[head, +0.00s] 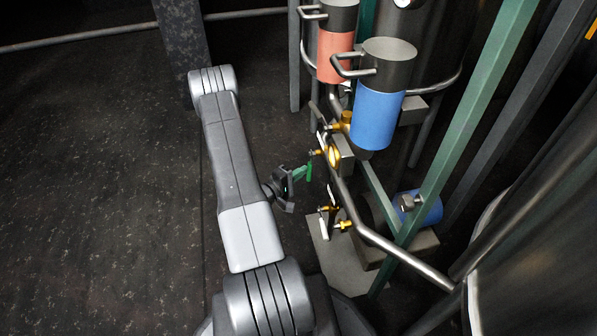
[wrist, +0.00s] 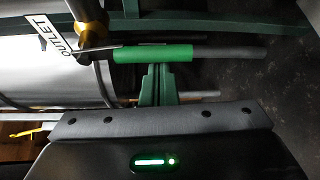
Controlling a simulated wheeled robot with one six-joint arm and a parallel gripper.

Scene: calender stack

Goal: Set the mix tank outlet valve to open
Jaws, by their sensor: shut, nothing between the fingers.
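The outlet valve has a lever with a bright green sleeve (wrist: 135,54), lying lengthwise across the wrist view with its bare grey end to the right. The lever joins a brass valve body (wrist: 92,20) at upper left, beside a white OUTLET label (wrist: 52,39). My gripper also shows beside the sleeve in the head view (head: 304,171).
A blue canister (head: 377,115) and a red canister (head: 336,55) stand above the valves. A second brass valve (head: 344,225) sits lower down. A steel pipe (head: 385,243) and a green frame post (head: 465,125) run on the right. Dark floor (head: 100,180) lies open at left.

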